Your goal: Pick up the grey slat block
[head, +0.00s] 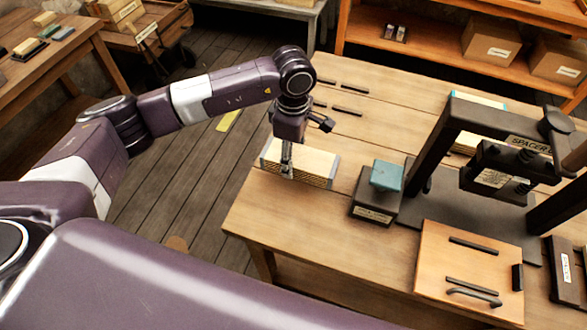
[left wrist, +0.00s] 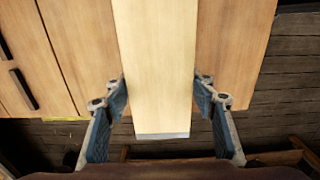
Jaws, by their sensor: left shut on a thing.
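The grey slat block (head: 318,166) is a stack of pale wooden slats with grey end faces. It is at the left edge of the wooden worktable in the head view. My right gripper is not in view.
A teal block (head: 387,174) sits on a dark box (head: 374,205) right of the slat block. A dark press (head: 437,150) stands further right, with a wooden board (head: 455,252) in front. Small dark bars (head: 348,112) lie behind the block. The table's front left is clear.

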